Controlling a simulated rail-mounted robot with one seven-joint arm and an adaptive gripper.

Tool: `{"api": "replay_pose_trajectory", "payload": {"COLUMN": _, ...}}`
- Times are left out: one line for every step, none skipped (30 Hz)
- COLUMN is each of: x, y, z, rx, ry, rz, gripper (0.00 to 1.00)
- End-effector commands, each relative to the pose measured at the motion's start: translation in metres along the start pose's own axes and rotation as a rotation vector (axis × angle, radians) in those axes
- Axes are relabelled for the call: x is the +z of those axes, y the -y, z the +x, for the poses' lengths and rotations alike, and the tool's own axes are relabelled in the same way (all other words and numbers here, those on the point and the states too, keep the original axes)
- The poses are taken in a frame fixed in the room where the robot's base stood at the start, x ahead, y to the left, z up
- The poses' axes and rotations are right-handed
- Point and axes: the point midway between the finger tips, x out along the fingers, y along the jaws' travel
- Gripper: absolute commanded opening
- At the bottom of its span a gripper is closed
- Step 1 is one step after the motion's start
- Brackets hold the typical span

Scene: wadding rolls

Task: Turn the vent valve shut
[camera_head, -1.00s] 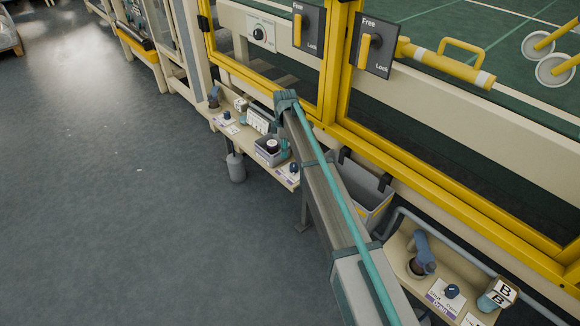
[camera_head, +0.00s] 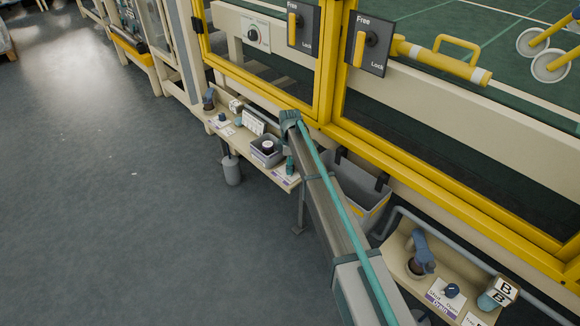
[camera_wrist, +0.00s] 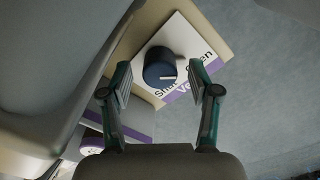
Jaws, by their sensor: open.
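The vent valve is a dark blue round knob (camera_wrist: 160,66) with a white mark, on a white label (camera_wrist: 190,45) with a purple band. "Shut" and "Open" are partly readable at its edge; the rest is cut off by the knob and a finger. My gripper (camera_wrist: 166,84) is open, its two teal fingers on either side of the knob's near side, with nothing between the pads that I can see. Whether they touch it I cannot tell. In the head view, my gripper (camera_head: 290,166) is at the shelf's near end and hides the knob; the purple-edged label (camera_head: 286,180) shows below.
The narrow shelf (camera_head: 262,171) carries a grey bin (camera_head: 266,158) beside my gripper and further knobs beyond. A yellow-framed enclosure (camera_head: 325,70) rises behind. A grey tub (camera_head: 362,187) hangs to the right. A separate shelf at lower right has a drain knob (camera_head: 452,290).

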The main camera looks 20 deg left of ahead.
Motion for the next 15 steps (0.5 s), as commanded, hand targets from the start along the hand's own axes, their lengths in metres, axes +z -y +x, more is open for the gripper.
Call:
{"api": "replay_pose_trajectory", "payload": {"x": 0.0000, "y": -0.0001, "z": 0.0023, "rx": 0.000, "ry": 0.000, "rz": 0.000, "gripper": 0.61}}
{"api": "replay_pose_trajectory", "payload": {"x": 0.0000, "y": -0.0001, "z": 0.0030, "rx": 0.000, "ry": 0.000, "rz": 0.000, "gripper": 0.61}}
{"api": "replay_pose_trajectory", "payload": {"x": 0.0000, "y": -0.0001, "z": 0.0036, "rx": 0.000, "ry": 0.000, "rz": 0.000, "gripper": 0.61}}
{"api": "replay_pose_trajectory", "payload": {"x": -0.0001, "y": -0.0001, "z": 0.0038, "rx": 0.001, "ry": 0.000, "rz": 0.000, "gripper": 0.61}}
{"api": "replay_pose_trajectory", "payload": {"x": -0.0001, "y": -0.0001, "z": 0.0039, "rx": 0.001, "ry": 0.000, "rz": 0.000, "gripper": 0.61}}
{"api": "replay_pose_trajectory", "payload": {"x": -0.0001, "y": -0.0001, "z": 0.0039, "rx": 0.001, "ry": 0.000, "rz": 0.000, "gripper": 0.61}}
{"api": "replay_pose_trajectory", "payload": {"x": -0.0001, "y": -0.0001, "z": 0.0038, "rx": 0.001, "ry": 0.000, "rz": 0.000, "gripper": 0.61}}
{"api": "replay_pose_trajectory", "payload": {"x": -0.0001, "y": -0.0001, "z": 0.0038, "rx": 0.001, "ry": 0.000, "rz": 0.000, "gripper": 0.61}}
{"api": "replay_pose_trajectory", "payload": {"x": -0.0001, "y": -0.0001, "z": 0.0038, "rx": 0.001, "ry": 0.000, "rz": 0.000, "gripper": 0.61}}
{"api": "replay_pose_trajectory", "payload": {"x": -0.0001, "y": -0.0001, "z": 0.0038, "rx": 0.001, "ry": 0.000, "rz": 0.000, "gripper": 0.61}}
{"api": "replay_pose_trajectory", "payload": {"x": -0.0001, "y": -0.0001, "z": 0.0037, "rx": 0.001, "ry": 0.000, "rz": 0.000, "gripper": 0.58}}
{"api": "replay_pose_trajectory", "payload": {"x": -0.0001, "y": -0.0001, "z": 0.0037, "rx": 0.001, "ry": 0.000, "rz": 0.000, "gripper": 0.51}}
{"api": "replay_pose_trajectory", "payload": {"x": -0.0001, "y": -0.0001, "z": 0.0037, "rx": 0.001, "ry": 0.000, "rz": 0.000, "gripper": 0.46}}
{"api": "replay_pose_trajectory", "payload": {"x": -0.0001, "y": -0.0001, "z": 0.0037, "rx": 0.001, "ry": 0.000, "rz": 0.000, "gripper": 0.41}}
{"api": "replay_pose_trajectory", "payload": {"x": -0.0001, "y": -0.0001, "z": 0.0037, "rx": 0.001, "ry": 0.000, "rz": 0.000, "gripper": 0.35}}
